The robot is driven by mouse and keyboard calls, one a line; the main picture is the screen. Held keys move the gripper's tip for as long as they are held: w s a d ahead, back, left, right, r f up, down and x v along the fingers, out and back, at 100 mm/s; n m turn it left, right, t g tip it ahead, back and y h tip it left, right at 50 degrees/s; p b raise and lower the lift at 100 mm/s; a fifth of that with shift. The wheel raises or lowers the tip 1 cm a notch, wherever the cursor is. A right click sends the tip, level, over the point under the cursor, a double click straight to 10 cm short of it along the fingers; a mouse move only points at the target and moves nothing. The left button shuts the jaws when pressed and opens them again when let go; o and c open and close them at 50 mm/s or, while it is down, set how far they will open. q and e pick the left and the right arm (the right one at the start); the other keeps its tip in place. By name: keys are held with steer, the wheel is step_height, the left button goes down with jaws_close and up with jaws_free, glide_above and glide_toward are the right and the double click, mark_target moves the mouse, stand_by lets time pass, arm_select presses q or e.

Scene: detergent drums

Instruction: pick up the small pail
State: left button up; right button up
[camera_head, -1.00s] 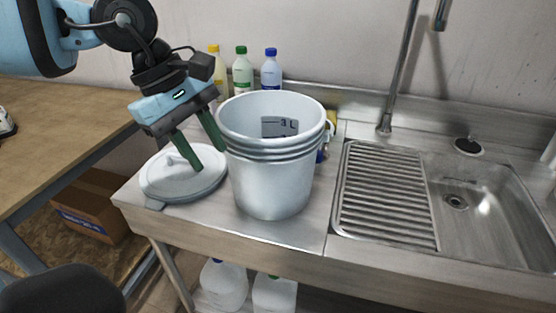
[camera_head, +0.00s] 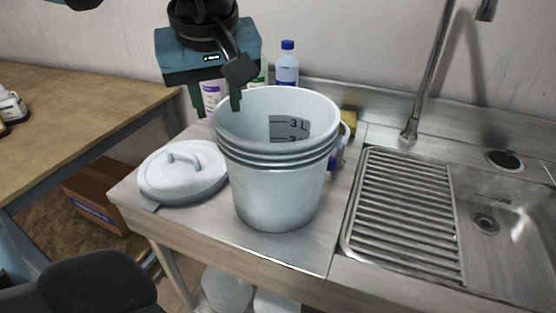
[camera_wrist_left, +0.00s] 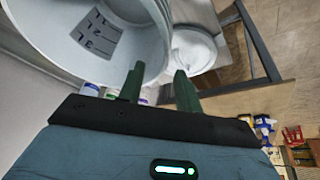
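The small pail (camera_head: 278,190) is white, with ridges under its rim and a dark scale reading 3 L inside. It stands upright and open on the steel counter. My left gripper (camera_head: 216,103) is at the pail's back left rim, fingers pointing down and apart. One finger shows over the pail's mouth, the other outside it to the left. In the left wrist view the pail (camera_wrist_left: 120,35) fills the upper left, and its rim passes between the two fingertips (camera_wrist_left: 160,72). I cannot tell whether a finger touches the wall. My right gripper is not in view.
A white lid (camera_head: 185,180) with a handle lies left of the pail. Bottles, including a blue-capped one (camera_head: 287,70), stand behind, close to my left gripper. A ribbed drainboard and sink (camera_head: 400,215) are on the right. A wooden table (camera_head: 60,105) is at the left.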

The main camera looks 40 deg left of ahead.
mark_target(218, 119)
arm_select(q)
steer(key=shift+a+f, duration=0.2)
steer(key=shift+f, duration=0.35)
steer(key=x, duration=0.4)
steer(key=shift+w+a+f, duration=0.1)
steer(key=shift+a, duration=0.05)
jaws_close()
